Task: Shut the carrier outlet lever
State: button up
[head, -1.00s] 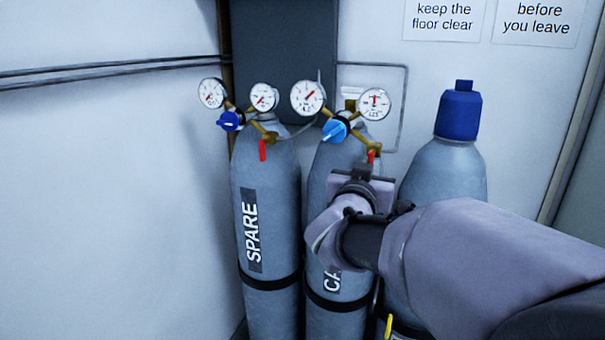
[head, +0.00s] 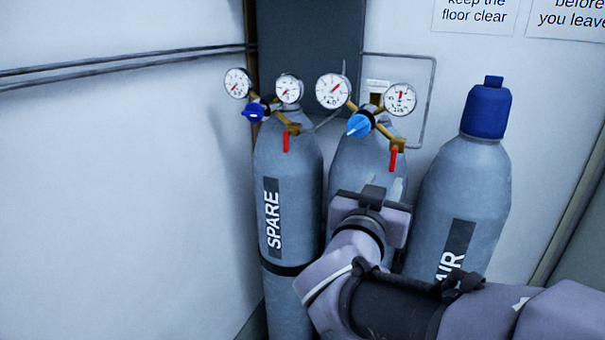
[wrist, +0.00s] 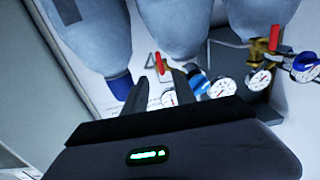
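The carrier cylinder (head: 345,163) stands in the middle, its label hidden behind my arm. Its red outlet lever (head: 393,158) hangs nearly straight down from the brass outlet, below the light blue knob (head: 359,125). My gripper (head: 383,186) is just below the lever in the head view, its two fingers apart and empty. In the wrist view the lever (wrist: 161,64) shows beyond the gap between the open fingertips (wrist: 158,82). I see no contact with it.
The spare cylinder (head: 290,185) is on the left, with its own red lever (head: 286,142) hanging down and a dark blue knob (head: 254,112). The air cylinder (head: 462,190) with a blue cap (head: 487,107) stands close on the right. Gauges (head: 333,91) crowd above.

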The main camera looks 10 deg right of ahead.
jog(key=p+v, duration=0.1)
jog(key=v, duration=0.6)
jog(key=shift+s+a, duration=0.1)
